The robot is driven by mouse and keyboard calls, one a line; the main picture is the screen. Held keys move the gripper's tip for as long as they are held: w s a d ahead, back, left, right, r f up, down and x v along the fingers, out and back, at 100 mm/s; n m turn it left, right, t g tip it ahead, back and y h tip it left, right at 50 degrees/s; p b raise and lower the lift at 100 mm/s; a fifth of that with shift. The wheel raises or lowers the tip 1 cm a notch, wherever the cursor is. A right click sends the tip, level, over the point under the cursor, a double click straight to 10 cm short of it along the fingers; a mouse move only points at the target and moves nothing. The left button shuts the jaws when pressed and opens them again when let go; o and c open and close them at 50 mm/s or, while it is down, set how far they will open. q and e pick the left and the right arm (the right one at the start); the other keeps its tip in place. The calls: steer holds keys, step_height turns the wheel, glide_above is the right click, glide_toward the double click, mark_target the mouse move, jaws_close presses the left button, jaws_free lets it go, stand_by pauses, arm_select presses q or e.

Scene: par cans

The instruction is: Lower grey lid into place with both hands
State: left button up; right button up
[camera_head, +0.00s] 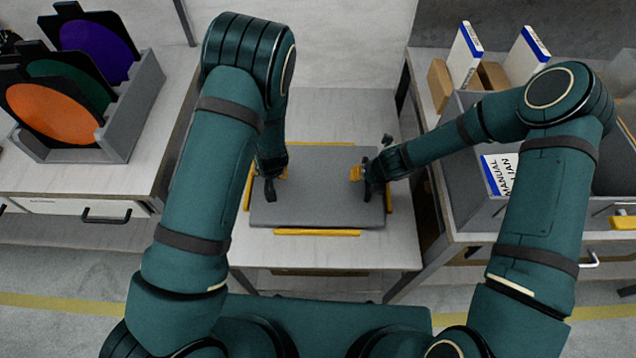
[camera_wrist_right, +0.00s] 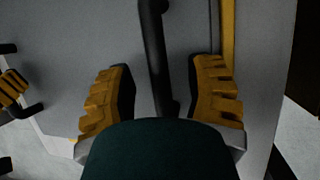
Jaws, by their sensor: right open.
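The grey lid (camera_head: 318,190) lies flat over the middle table, between yellow strips along its edges. I cannot tell how it rests underneath. In the right wrist view the grey lid (camera_wrist_right: 75,55) fills much of the picture, and a black bar handle (camera_wrist_right: 155,50) stands on it. My right gripper (camera_head: 366,178) is at the lid's right side. Its yellow-padded fingers (camera_wrist_right: 163,80) are spread apart, with the handle between them. My left gripper (camera_head: 271,180) is at the lid's left side, partly hidden by its arm; its grip is unclear. Part of it shows in the right wrist view (camera_wrist_right: 14,90).
Yellow strips (camera_head: 317,232) border the lid on the table (camera_head: 350,252). A left bench holds a grey rack (camera_head: 135,120) of coloured discs. A right bench holds a grey bin (camera_head: 462,165) with a manual (camera_head: 500,173) and white boxes. The wall is close behind.

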arm_select(q)
steer(key=shift+w+f, duration=0.1)
steer(key=shift+f, duration=0.2)
arm_select(e)
steer(key=shift+w+f, duration=0.1)
steer(key=shift+f, duration=0.2)
arm_select(q)
jaws_close()
arm_select(e)
jaws_close()
arm_select(q)
steer(key=shift+r, duration=0.2)
arm_select(e)
steer(key=shift+r, duration=0.2)
